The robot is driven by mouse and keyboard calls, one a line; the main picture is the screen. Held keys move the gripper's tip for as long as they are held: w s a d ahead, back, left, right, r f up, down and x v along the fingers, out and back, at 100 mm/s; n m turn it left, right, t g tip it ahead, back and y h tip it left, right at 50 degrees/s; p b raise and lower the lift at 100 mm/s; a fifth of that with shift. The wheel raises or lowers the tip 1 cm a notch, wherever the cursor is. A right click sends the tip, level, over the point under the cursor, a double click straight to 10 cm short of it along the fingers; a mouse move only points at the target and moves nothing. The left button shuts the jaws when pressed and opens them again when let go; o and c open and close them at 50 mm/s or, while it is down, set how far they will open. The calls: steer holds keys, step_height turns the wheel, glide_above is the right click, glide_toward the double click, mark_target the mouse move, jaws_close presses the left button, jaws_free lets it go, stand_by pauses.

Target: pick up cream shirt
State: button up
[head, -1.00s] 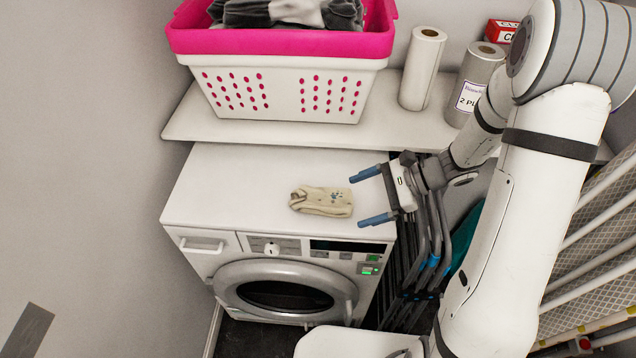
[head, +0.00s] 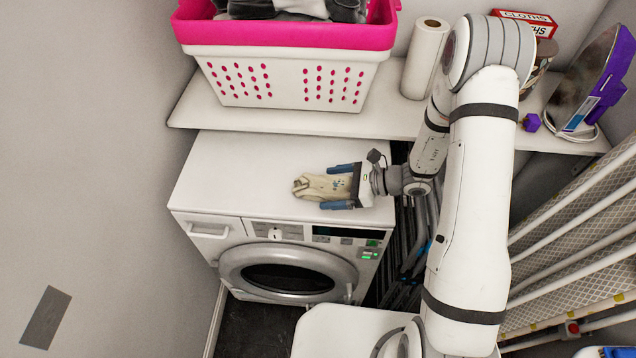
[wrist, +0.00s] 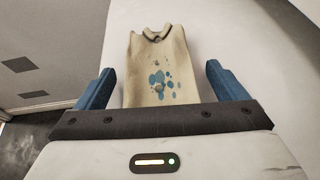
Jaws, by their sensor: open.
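The cream shirt (head: 322,187) lies folded on the white top of the dryer (head: 230,175), near its front right. It has blue spots, which show in the wrist view on the shirt (wrist: 160,65). My gripper (head: 341,187) is open, with one blue finger on each side of the shirt's right end. In the wrist view my gripper (wrist: 157,88) has the shirt between its fingers, with a gap on both sides. The shirt's near end is hidden behind the gripper's body.
A shelf (head: 250,119) above the dryer's back holds a pink and white laundry basket (head: 285,80) and a paper roll (head: 424,58). An iron (head: 595,85) stands at the right. Folded racks stand right of the dryer. The dryer top is clear left of the shirt.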

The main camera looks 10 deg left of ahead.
steer(key=shift+a, duration=0.1)
steer(key=c, duration=1.1)
steer(key=shift+c, duration=0.2)
